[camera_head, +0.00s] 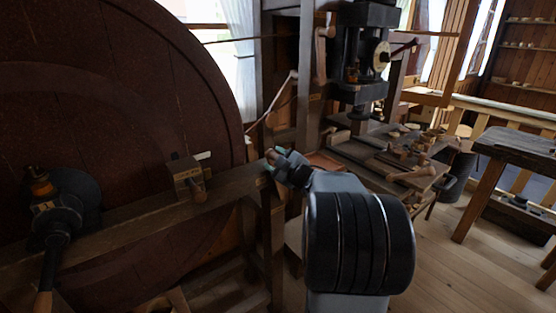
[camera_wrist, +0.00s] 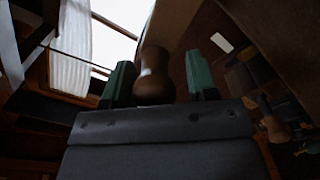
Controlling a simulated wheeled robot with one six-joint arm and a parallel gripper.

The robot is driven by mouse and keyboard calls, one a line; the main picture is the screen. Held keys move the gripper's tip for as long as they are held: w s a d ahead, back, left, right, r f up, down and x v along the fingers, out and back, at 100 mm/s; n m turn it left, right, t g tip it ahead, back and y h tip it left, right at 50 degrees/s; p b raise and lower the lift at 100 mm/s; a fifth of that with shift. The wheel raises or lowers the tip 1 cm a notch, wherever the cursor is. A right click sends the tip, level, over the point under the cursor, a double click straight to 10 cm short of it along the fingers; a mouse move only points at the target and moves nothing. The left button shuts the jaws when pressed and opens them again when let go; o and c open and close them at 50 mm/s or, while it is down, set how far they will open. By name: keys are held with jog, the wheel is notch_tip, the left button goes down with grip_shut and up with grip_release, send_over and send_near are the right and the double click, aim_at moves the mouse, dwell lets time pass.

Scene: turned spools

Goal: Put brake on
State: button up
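My gripper (camera_head: 271,158) has green fingertips and is at the right end of the wooden beam, beside the big wheel. In the wrist view my gripper (camera_wrist: 161,82) is open, its two fingers apart. A brown rounded wooden handle (camera_wrist: 153,78) lies between them, close to the left finger, with a gap to the right finger. I cannot tell whether it is the brake's handle. In the head view the fingers largely hide it. The large dark red-brown wheel (camera_head: 120,75) fills the left side.
A wooden block with a peg handle (camera_head: 190,180) sits on the beam (camera_head: 135,207). A black crank (camera_head: 58,225) is at the lower left. A slanting wooden lever (camera_head: 280,95) stands behind my gripper. A black press (camera_head: 360,55) and a cluttered bench (camera_head: 385,165) are beyond. Floor (camera_head: 455,265) is free at right.

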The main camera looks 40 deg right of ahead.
jog(key=shift+o, duration=0.7)
jog(key=shift+d, duration=0.1)
jog(key=shift+s, duration=0.25)
jog(key=s, duration=1.3)
jog(key=shift+s+d, duration=0.2)
